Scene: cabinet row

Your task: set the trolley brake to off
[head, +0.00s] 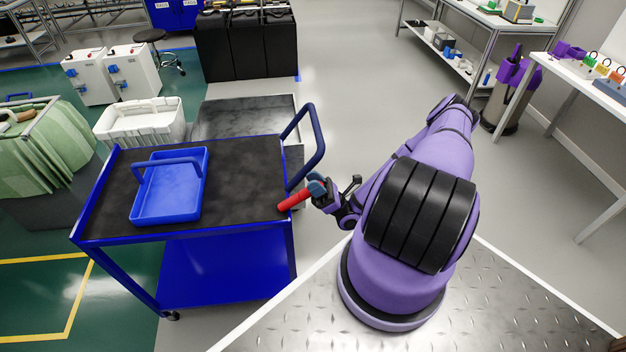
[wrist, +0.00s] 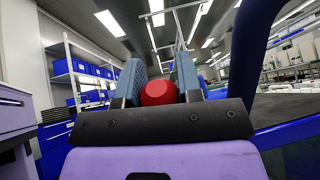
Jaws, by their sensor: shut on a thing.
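The blue trolley (head: 226,270) stands left of my arm, with a dark top and a blue push handle (head: 319,140) at its right end. The brake lever (head: 292,200) is a red bar at the trolley's right edge, below the handle. My gripper (head: 317,188) is at the right end of this red lever, shut on it. In the wrist view the red lever's round end (wrist: 158,92) sits between my two blue-grey finger pads. The lever's pivot and any brake markings cannot be made out.
A blue tray (head: 170,205) with a handle lies on the trolley top. A white crate (head: 140,122) and a draped green cloth (head: 40,150) stand at the left. Black cabinets (head: 246,45) are behind.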

